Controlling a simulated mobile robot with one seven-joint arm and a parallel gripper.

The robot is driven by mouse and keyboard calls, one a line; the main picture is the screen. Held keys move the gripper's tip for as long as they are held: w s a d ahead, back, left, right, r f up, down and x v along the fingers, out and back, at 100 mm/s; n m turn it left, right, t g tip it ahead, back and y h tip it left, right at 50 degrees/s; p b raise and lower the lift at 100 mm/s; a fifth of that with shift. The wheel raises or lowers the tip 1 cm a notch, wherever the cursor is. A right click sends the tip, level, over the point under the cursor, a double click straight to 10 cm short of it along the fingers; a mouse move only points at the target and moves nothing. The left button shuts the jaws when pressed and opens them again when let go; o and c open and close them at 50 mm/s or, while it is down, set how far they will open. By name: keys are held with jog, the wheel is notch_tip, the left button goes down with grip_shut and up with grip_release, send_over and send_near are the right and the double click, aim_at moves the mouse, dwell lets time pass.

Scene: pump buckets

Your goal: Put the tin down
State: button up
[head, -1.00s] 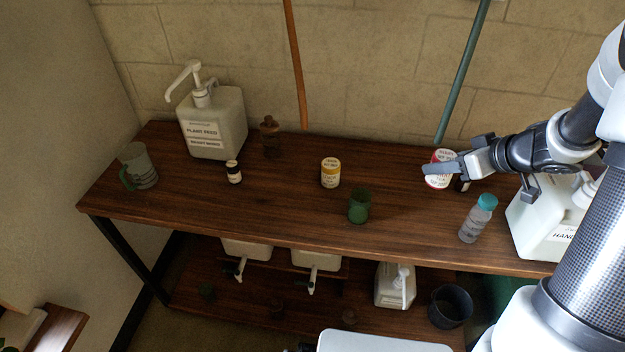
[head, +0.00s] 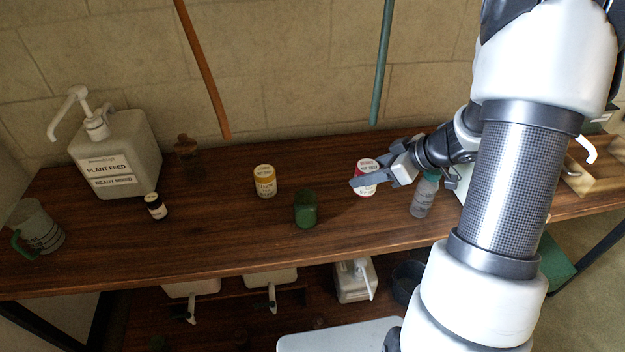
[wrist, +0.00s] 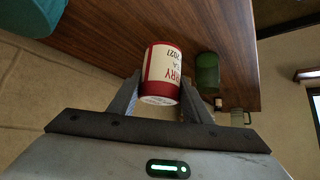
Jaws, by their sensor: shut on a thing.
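The tin (head: 366,168) is red and white with a printed label. It is at the right half of the wooden bench in the head view. In the wrist view the tin (wrist: 162,72) sits between both fingers. My gripper (head: 368,181) is shut on it, reaching in from the right. The tin looks upright and close to the bench top (head: 340,220). I cannot tell whether its base touches the wood. Part of the tin is hidden by a finger in the head view.
A clear bottle with a teal cap (head: 424,194) stands just right of the tin. A green cup (head: 305,210) and a yellow-white tin (head: 264,182) stand to its left.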

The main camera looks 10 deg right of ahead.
aim_at(365, 190)
notch_tip(365, 190, down, 6)
jog(key=shift+f+b, duration=0.1)
jog(key=shift+b, duration=0.9)
jog(key=w+a+b, duration=0.1)
jog(key=w+a, duration=0.6)
jog(key=shift+r+b, duration=0.2)
jog(key=shift+b, duration=0.1)
jog(key=shift+w+a+f+b, duration=0.25)
jog(key=shift+w+a+b, duration=0.15)
jog(key=shift+w+a, duration=0.2)
jog(key=shift+w+a+f+b, duration=0.25)
jog(key=shift+w+a+b, duration=0.1)
jog(key=shift+w+a, duration=0.25)
jog(key=shift+f, duration=0.2)
jog(key=o, duration=1.1)
jog(key=shift+s, duration=0.1)
jog(key=shift+o, duration=0.2)
jog(key=shift+d, duration=0.1)
